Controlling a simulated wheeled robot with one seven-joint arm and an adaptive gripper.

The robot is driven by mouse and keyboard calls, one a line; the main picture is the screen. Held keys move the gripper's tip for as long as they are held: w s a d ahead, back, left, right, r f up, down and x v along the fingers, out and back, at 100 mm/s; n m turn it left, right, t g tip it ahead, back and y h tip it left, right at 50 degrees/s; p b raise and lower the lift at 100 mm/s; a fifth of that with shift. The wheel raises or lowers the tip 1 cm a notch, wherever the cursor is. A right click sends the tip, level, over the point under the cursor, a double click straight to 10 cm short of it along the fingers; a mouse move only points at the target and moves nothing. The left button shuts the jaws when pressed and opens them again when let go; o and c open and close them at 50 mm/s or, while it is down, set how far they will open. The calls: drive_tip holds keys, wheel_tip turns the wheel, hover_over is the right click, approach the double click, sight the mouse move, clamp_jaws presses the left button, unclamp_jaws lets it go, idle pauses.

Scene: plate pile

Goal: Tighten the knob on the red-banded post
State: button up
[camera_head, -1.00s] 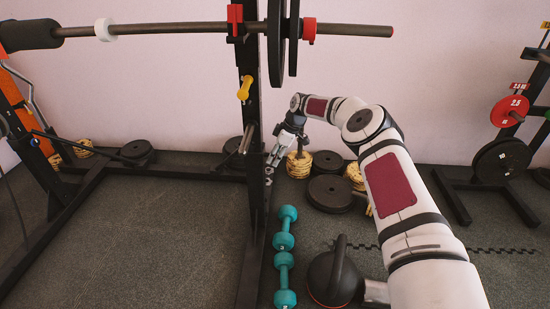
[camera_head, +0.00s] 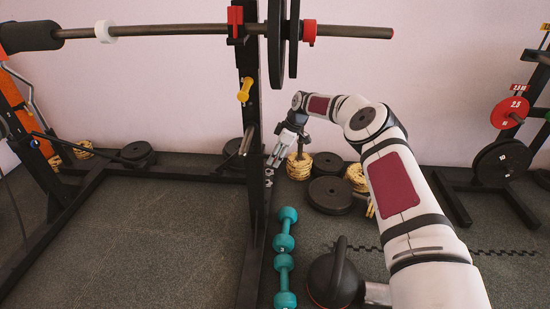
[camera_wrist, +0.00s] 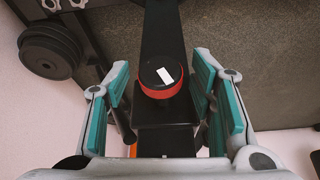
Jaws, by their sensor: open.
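A round black knob (camera_wrist: 161,74) with a red band around it and a white mark on its face shows in the middle of the wrist view. It sits over a dark block (camera_wrist: 165,137) in front of a black post (camera_wrist: 162,30). My gripper (camera_wrist: 160,82) is open, with one teal-padded finger left of the knob and one right, both apart from it. In the head view my gripper (camera_head: 272,164) is low beside the black rack upright (camera_head: 249,120). The red-banded knob cannot be made out there.
A loaded barbell (camera_head: 180,29) crosses above, and a yellow knob (camera_head: 244,90) is higher on the upright. Teal dumbbells (camera_head: 285,262), a kettlebell (camera_head: 334,277) and stacked plates (camera_head: 330,195) lie below my arm. The floor left of the upright is clear.

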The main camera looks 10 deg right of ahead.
drive_tip(key=v, duration=1)
drive_tip(key=shift+d+r, duration=0.15)
drive_tip(key=shift+r, duration=0.2)
drive_tip(key=shift+s, duration=0.1)
